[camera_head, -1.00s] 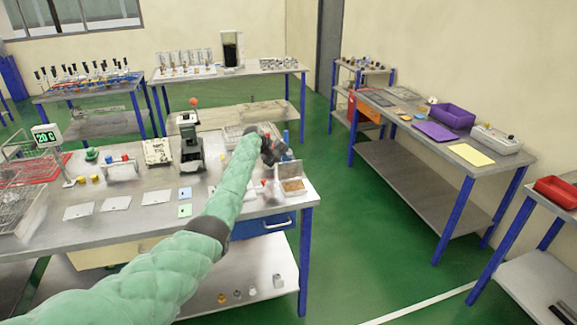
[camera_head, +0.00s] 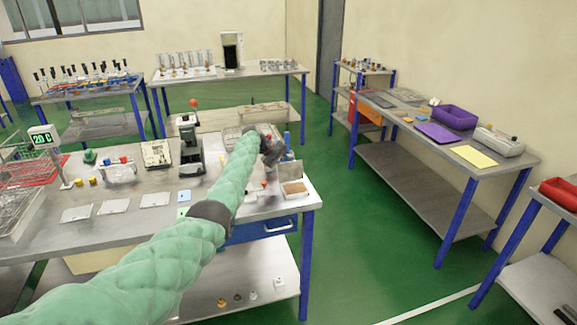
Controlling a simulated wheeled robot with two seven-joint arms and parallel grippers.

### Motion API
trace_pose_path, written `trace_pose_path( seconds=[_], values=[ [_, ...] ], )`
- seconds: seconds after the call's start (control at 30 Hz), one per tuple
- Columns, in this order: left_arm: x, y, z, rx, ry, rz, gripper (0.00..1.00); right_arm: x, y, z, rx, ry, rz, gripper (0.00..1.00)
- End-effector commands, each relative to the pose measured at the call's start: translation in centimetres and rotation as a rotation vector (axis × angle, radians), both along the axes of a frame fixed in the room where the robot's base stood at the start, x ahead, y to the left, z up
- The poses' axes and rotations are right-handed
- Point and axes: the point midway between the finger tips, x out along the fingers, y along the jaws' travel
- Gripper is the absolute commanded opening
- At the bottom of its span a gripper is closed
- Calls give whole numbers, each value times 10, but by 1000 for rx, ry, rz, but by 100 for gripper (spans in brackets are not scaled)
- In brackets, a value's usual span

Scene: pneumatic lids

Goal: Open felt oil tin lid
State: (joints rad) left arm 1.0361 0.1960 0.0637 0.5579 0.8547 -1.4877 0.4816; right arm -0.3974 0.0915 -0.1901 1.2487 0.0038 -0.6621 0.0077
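A small open box with a brown, felt-like surface inside (camera_head: 294,189) stands at the right end of the metal workbench. It looks like the felt oil tin. A pale upright panel (camera_head: 291,171) stands at its back, perhaps its lid; at this size I cannot tell for sure. My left arm, in a green quilted sleeve, reaches across the bench. Its dark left gripper (camera_head: 272,153) is just left of and above the panel. I cannot tell whether its fingers touch anything or are open. My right gripper is out of view.
A blue drawer (camera_head: 262,228) is under the box. Green floor is clear to the right, before another table with a purple bin (camera_head: 450,117).

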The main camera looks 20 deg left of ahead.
Motion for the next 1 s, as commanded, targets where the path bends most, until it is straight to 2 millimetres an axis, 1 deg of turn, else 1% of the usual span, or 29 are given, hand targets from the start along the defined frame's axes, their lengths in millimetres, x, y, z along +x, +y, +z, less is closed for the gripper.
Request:
trace_pose_path(
  seconds=[0.03,0.07,0.37,0.5,0.6,0.8,1.0],
  values=[
    [0,0,0,0,0,0,31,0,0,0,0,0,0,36],
    [0,0,0,0,0,0,35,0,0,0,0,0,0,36],
    [0,1,0,0,-1,-1,35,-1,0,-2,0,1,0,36],
    [-3,9,6,0,-1,-1,35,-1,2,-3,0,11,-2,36],
    [-6,19,15,1,-2,-1,35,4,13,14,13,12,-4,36],
    [-13,39,36,0,-2,0,35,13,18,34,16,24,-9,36],
    [-17,51,49,0,0,-1,35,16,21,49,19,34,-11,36]
  ],
)
